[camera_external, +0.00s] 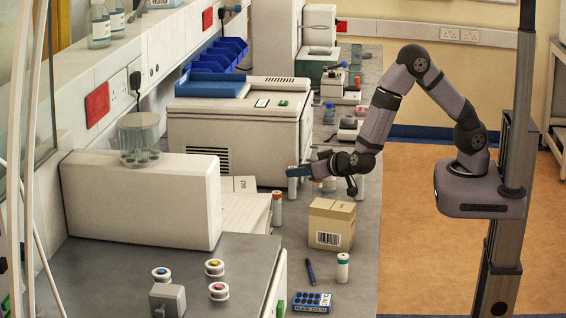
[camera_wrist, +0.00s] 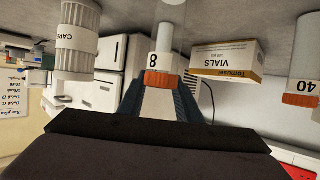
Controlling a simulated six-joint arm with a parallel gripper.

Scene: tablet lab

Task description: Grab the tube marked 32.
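No label reading 32 can be made out in either view. In the wrist view, which shows the scene upside down, a white tube with an orange cap marked 8 (camera_wrist: 165,55) appears between and beyond the fingers of my gripper (camera_wrist: 160,92). The fingers are apart, and I see nothing clamped in them. Another orange-capped tube, marked 40 (camera_wrist: 303,70), is at the right edge. In the external view my gripper (camera_external: 304,172) is low over the bench, behind the carton. An orange-capped tube (camera_external: 277,210) stands left of the carton; its number is unreadable.
A brown carton (camera_external: 331,225) stands on the bench (camera_external: 362,225); a box labelled VIALS (camera_wrist: 226,60) shows in the wrist view. A white labelled container (camera_wrist: 77,40) is at left there. A small white container (camera_external: 343,270), a pen (camera_external: 311,271) and a blue rack (camera_external: 311,302) are in front.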

